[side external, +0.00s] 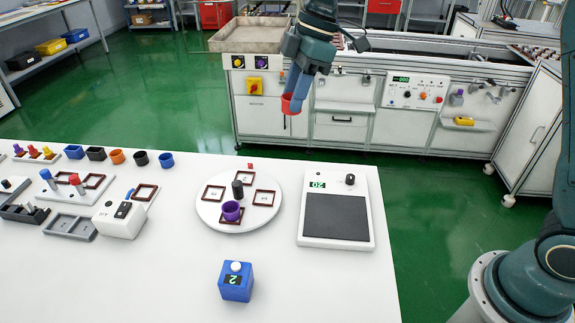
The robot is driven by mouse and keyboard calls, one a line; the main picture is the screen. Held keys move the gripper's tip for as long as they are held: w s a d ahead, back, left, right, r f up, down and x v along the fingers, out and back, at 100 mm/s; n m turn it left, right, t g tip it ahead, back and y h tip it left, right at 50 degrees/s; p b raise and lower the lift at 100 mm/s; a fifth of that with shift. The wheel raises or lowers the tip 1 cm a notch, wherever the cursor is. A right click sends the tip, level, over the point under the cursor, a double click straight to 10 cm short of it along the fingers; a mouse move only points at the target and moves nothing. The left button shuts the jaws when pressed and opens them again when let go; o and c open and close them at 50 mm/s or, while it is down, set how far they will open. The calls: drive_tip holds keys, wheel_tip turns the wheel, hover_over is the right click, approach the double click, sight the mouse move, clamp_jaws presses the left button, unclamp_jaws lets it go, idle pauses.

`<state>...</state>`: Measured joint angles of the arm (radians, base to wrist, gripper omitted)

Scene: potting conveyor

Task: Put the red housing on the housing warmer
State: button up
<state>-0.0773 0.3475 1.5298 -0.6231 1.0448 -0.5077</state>
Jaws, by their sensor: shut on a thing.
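The red housing (288,106) is a small red cup held at the tip of my gripper (296,92), whose blue fingers are shut on it. The gripper is in the air above the back edge of the white table, tilted down and to the left. The fingers hide part of the housing. A white box with a dark grey plate (337,217), a black knob and a green display reading 20 looks like the housing warmer. It lies on the table, nearer the camera than the gripper and apart from it. Its plate is empty.
A round white turntable (210,213) left of the warmer carries brown square frames, a black post and a purple housing (231,211). A blue box (236,282) with a white button stands in front. Several coloured housings (117,156) line the table's back left.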

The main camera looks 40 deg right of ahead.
drive_tip(key=s+d+f, duration=0.2)
drive_tip(key=s+d, duration=0.2)
drive_tip(key=s, duration=0.7)
drive_tip(key=shift+f, duration=0.1)
hover_over(333, 216)
drive_tip(key=d, duration=0.1)
drive_tip(key=f, duration=1.6)
drive_tip(key=shift+s+d+f, duration=0.1)
drive_tip(key=shift+s, duration=0.1)
drive_tip(key=shift+f, duration=0.1)
drive_tip(key=shift+f, duration=1.8)
drive_tip(key=shift+f, duration=0.1)
drive_tip(key=o, duration=0.9)
drive_tip(key=shift+o, duration=0.3)
